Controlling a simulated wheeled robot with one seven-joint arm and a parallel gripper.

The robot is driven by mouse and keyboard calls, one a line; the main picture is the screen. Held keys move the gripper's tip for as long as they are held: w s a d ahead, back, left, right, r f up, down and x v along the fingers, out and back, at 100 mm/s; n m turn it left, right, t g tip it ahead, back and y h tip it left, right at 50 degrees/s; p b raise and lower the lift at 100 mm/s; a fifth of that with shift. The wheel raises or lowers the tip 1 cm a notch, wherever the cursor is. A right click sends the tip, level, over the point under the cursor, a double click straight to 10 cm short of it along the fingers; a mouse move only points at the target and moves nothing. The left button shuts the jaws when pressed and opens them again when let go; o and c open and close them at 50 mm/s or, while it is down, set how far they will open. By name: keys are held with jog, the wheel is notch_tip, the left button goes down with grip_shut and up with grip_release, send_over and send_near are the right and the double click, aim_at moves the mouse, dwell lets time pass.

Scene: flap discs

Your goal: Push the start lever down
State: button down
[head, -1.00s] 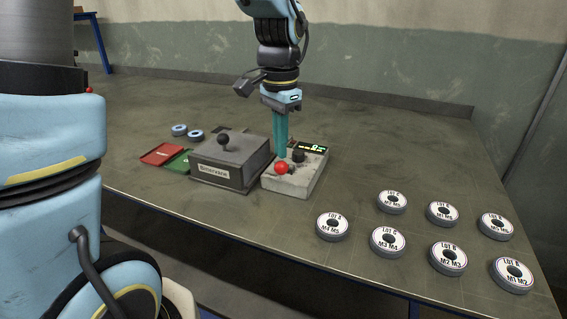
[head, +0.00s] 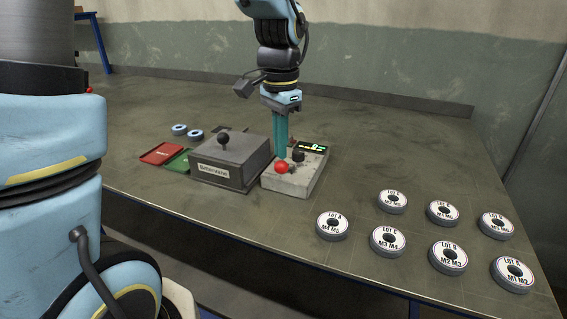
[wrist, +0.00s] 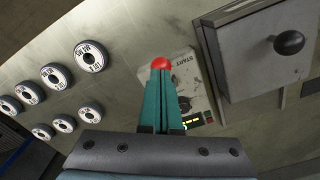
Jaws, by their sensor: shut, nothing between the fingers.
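The start lever's red ball knob (head: 281,167) is at the front of a light grey control box (head: 310,178). In the wrist view the red knob (wrist: 162,63) shows just past my fingertips, near a "START" label on the box (wrist: 184,66). My gripper (head: 282,155) points straight down over the box, its teal fingers shut together and empty. The fingertips are right at the knob, behind it in the head view; I cannot tell whether they touch it. The lever's shaft is mostly hidden.
A dark grey box with a black ball knob (head: 223,137) stands close left of the control box. Red (head: 161,153) and green (head: 178,161) trays lie beyond it, with two blue-rimmed discs (head: 179,130) behind. Several labelled discs (head: 388,240) lie to the right. A black knob (head: 298,155) and lit display (head: 312,147) are on the control box.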

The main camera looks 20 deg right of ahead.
aim_at(281, 162)
jog(key=shift+f+b, duration=0.95)
jog(key=shift+f, duration=0.65)
notch_tip(281, 162, up, 9)
jog(key=p, duration=0.8)
jog(key=shift+a+r, duration=0.1)
dwell(0.5)
